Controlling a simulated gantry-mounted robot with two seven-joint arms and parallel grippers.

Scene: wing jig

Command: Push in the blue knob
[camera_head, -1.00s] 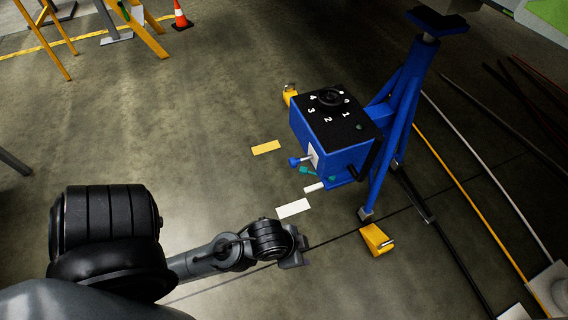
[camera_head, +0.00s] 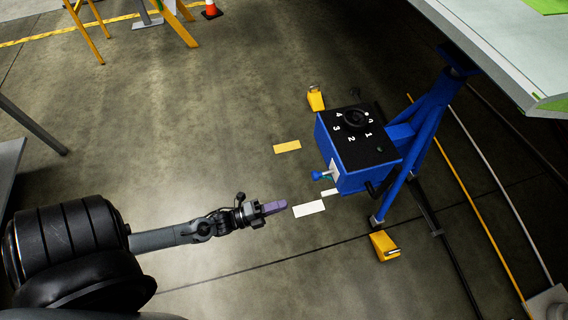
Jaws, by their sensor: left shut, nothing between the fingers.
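The blue knob (camera_head: 318,176) sticks out to the left from the side of a blue box (camera_head: 334,158) with a black numbered top (camera_head: 362,138). The box is mounted on a blue stand (camera_head: 424,118). My left gripper (camera_head: 276,207) is shut and empty, pointing right. In the picture it is left of and below the knob, apart from it. My right gripper is not in view.
A white bar (camera_head: 330,192) sticks out low on the box near the knob. Yellow feet (camera_head: 384,246) stand by the stand. A large pale panel (camera_head: 500,40) overhangs at upper right.

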